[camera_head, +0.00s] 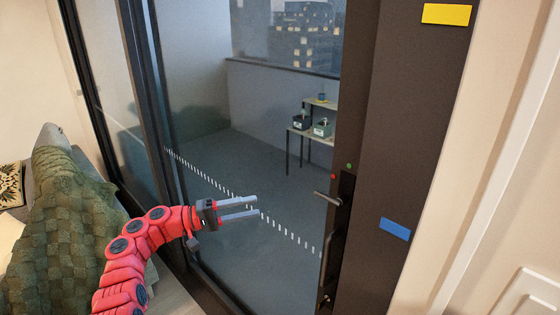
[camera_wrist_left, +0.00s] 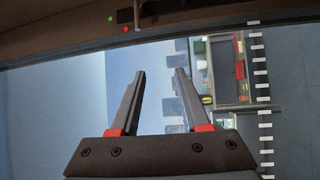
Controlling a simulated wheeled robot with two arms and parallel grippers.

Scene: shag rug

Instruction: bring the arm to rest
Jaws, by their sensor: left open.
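My left arm (camera_head: 150,239) is red and comes in from the lower left in the head view. Its grey gripper (camera_head: 257,207) is held out in front of the glass sliding door, pointing right toward the door's handle side. The two fingers are apart with nothing between them. In the left wrist view the gripper (camera_wrist_left: 160,72) also shows open and empty, with the glass behind it. My right gripper is in neither view.
A dark door frame (camera_head: 390,140) with a lever handle (camera_head: 328,198) stands right of the gripper. Beyond the glass are a balcony and a small shelf with planters (camera_head: 321,128).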

